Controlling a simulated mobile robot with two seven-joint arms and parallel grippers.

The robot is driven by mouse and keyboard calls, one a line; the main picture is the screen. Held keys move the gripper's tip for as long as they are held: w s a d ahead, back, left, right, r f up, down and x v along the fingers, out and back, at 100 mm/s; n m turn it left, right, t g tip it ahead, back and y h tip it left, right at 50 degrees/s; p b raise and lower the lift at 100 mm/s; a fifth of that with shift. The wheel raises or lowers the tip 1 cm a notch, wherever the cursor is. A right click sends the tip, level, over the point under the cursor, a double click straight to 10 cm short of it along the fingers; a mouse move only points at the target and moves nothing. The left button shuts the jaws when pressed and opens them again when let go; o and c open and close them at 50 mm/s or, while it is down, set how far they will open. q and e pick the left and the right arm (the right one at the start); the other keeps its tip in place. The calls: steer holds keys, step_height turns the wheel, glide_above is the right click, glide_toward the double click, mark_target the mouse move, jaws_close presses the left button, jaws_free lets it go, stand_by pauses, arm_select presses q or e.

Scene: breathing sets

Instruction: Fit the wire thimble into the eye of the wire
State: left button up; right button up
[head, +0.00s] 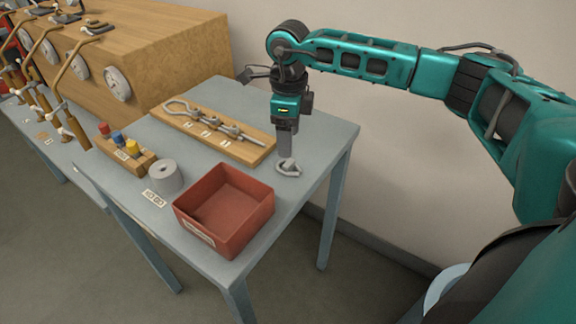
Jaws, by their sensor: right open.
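A small silvery metal ring-like piece, which looks like the wire thimble (288,170), lies on the grey table right of the wooden board. My right gripper (287,155) points down directly over it, with the fingertips at or just above its far edge. The gripper is open; whether the fingers touch the thimble cannot be told. The wire (213,121) lies along the wooden board (255,153). Its eye (177,107) is the open loop at the board's left end, and metal fittings sit toward the right end. My left gripper is out of view.
A red open bin (262,204) stands at the table's front, with a grey roll (165,178) beside it. A rack (126,163) holds red, blue and yellow pieces. A large wooden box (160,50) with gauges stands behind left. Bare table (325,128) lies right of the gripper.

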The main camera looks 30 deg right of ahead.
mark_target(289, 162)
steer(key=shift+f, duration=3.45)
steer(key=shift+d, duration=0.1)
steer(key=c, duration=1)
